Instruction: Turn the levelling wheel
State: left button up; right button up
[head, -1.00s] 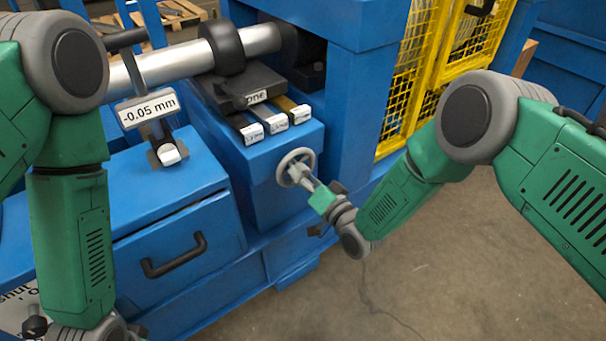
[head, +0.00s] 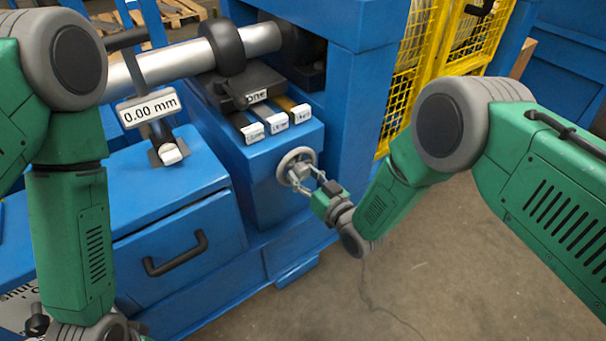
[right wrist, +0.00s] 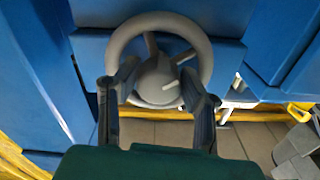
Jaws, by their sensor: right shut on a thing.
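The levelling wheel (head: 281,166) is a grey spoked handwheel on the front of the blue machine block. It fills the upper middle of the right wrist view (right wrist: 205,48). My right gripper (head: 304,178) is at the wheel, its fingers on either side of the hub (right wrist: 157,84) inside the rim; it is shut on the wheel. A white display (head: 150,110) above the blue casing reads 0.00 mm. My left arm hangs at the left of the head view; its gripper is not shown.
Several labelled bars (head: 272,124) lie on the block above the wheel. A drawer handle (head: 176,254) juts out on the left. A yellow mesh guard (head: 412,75) stands behind my right arm. The floor (head: 450,270) at the lower right is clear.

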jog(key=shift+s+f, duration=0.25)
jog(key=shift+f, duration=0.15)
jog(key=o, duration=1.1)
jog(key=shift+a, duration=0.1)
jog(key=shift+o, duration=0.2)
jog(key=shift+w+r, duration=0.1)
jog(key=shift+w, duration=0.05)
jog(key=shift+r, duration=0.1)
jog(key=shift+s+d, duration=0.3)
jog(key=shift+d, duration=0.05)
jog(key=v, duration=1.1)
jog(key=shift+s, duration=0.1)
